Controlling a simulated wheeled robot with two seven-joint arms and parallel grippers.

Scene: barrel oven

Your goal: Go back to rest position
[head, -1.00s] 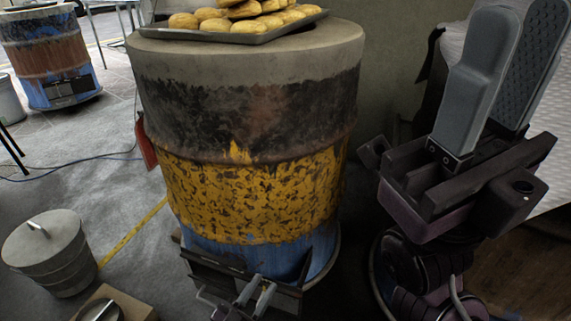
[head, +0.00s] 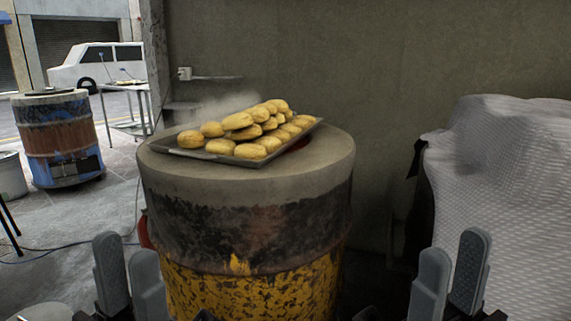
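My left gripper (head: 126,250) shows at the bottom left of the head view, its two grey fingers pointing up with a gap between them. My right gripper (head: 454,243) shows at the bottom right in the same pose, also with a gap between its fingers. Both are open and empty. The barrel oven (head: 245,225), dark above and yellow below, stands between them in the view. A metal tray (head: 192,154) with several golden rolls (head: 250,129) lies on its top. The lower part of the barrel is out of view.
A table or bulk under a light patterned cover (head: 510,190) stands at the right. A concrete wall (head: 330,60) is behind. Another barrel (head: 60,140), a small table (head: 125,90) and a white van (head: 98,65) are at the far left.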

